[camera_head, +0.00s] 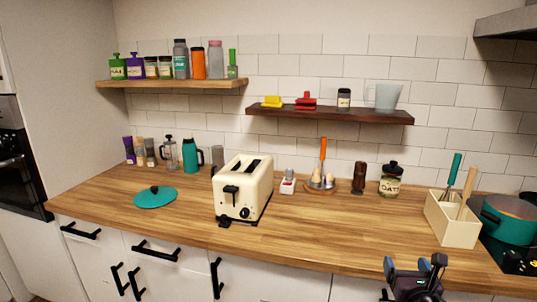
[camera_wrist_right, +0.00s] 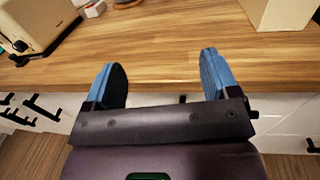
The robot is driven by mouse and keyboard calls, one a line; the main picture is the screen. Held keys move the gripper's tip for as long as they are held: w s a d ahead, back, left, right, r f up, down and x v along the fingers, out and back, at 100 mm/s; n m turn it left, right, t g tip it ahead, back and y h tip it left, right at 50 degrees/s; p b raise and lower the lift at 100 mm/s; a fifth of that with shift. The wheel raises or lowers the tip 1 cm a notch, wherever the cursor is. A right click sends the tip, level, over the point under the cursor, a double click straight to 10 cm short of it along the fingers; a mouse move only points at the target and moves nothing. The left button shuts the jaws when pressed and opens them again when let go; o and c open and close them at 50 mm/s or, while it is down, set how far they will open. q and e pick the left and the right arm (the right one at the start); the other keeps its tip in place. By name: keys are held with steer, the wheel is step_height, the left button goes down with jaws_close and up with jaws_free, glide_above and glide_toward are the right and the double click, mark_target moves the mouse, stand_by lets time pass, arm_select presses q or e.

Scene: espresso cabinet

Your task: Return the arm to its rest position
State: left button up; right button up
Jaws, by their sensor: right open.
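My right gripper (camera_head: 414,268) shows at the lower right of the head view, in front of the counter's front edge. In the right wrist view my right gripper (camera_wrist_right: 163,82) has its two blue-sided fingers wide apart with nothing between them. The fingers point toward the wooden counter (camera_wrist_right: 170,45) and its front edge lies just beyond them. My left gripper does not show in the head view.
A cream toaster (camera_head: 243,188) stands mid-counter. A cream utensil box (camera_head: 452,222) and a teal pot (camera_head: 510,220) on the hob are at the right. A teal lid (camera_head: 155,197) lies at the left. Drawers with black handles (camera_head: 155,250) are below.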

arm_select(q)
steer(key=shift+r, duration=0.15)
arm_select(e)
steer(key=s+a+f+m+g, duration=0.2)
steer(key=s+f+m, duration=0.4)
steer(key=s+m, duration=0.3)
steer(key=s+a+f+m+g+y, duration=0.1)
steer(key=s+a+f+m+g, duration=0.1)
steer(key=s+f+m, duration=0.5)
steer(key=s+a+f+m+g+y, duration=0.1)
steer(key=s+a+f+m+g, duration=0.1)
steer(key=s+f+m, duration=0.5)
steer(key=s+m, duration=0.6)
steer(key=m, duration=0.4)
steer(key=shift+a+m, duration=0.15)
steer(key=shift+m, duration=0.15)
